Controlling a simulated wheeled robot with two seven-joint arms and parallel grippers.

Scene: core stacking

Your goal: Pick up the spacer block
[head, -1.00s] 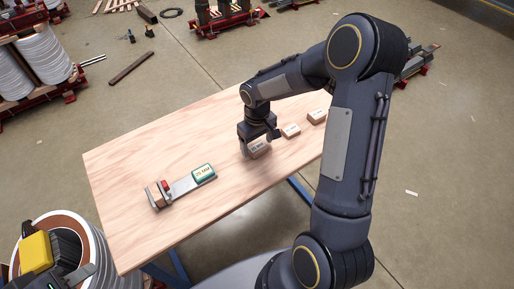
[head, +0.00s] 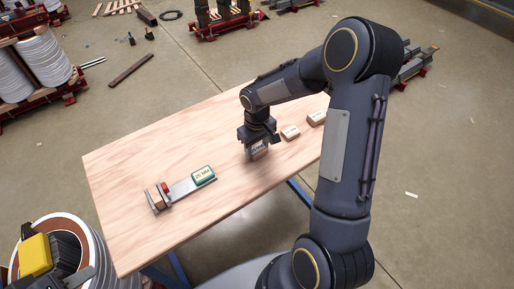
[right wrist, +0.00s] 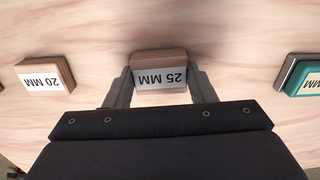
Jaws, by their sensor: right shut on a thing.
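The spacer block (head: 259,153) is a small brown wooden block with a white label, which reads 25 MM in the right wrist view (right wrist: 160,57). My right gripper (head: 259,141) points down over the table and is shut on this block, with a finger against each side in the right wrist view (right wrist: 160,86). Its fingers hide part of the block in the head view. I cannot tell whether the block still touches the table. My left gripper is not in view.
Two more labelled wooden blocks (head: 291,133) (head: 317,118) lie right of the gripper; one reads 20 MM in the right wrist view (right wrist: 45,76). A metal fixture (head: 181,191) with a green labelled piece (head: 203,176) lies left. The wooden table (head: 130,160) is otherwise clear.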

